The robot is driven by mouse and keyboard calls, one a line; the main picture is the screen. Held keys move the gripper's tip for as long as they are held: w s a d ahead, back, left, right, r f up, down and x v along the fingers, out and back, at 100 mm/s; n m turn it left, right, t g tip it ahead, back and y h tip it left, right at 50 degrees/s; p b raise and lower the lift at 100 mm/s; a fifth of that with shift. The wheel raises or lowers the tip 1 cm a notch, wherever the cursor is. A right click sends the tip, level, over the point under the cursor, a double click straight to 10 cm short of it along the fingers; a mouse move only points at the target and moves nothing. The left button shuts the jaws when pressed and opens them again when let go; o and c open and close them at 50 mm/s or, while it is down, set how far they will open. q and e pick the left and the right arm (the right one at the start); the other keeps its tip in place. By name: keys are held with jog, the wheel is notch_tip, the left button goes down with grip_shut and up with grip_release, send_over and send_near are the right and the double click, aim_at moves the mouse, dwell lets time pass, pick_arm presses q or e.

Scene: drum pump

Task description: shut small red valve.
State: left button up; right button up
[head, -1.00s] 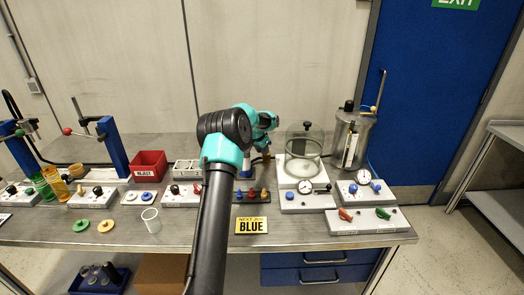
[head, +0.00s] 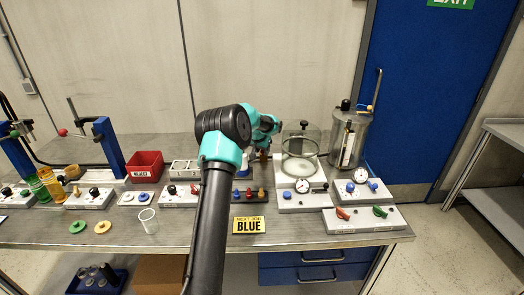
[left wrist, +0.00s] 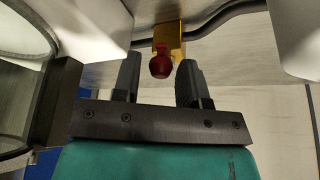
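In the left wrist view a small red knob (left wrist: 160,63) sits on a yellow mount (left wrist: 168,38) by a dark pipe. My left gripper (left wrist: 158,80) is open, with its two dark fingers on either side of the red knob. The knob appears just beyond the fingertips, and I see no contact. In the head view my left arm reaches over the bench to the spot left of the glass jar, where its own wrist mostly hides the gripper and the knob. My right gripper is not in view.
A glass jar (head: 301,150) on a white base stands just right of my wrist, with a metal canister (head: 348,138) behind.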

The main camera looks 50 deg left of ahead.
pick_arm(q)
jog(key=shift+o, duration=0.8)
jog(key=shift+r, duration=0.1)
jog(key=v, duration=1.7)
jog(key=shift+r, duration=0.15)
jog(key=shift+a, duration=0.1)
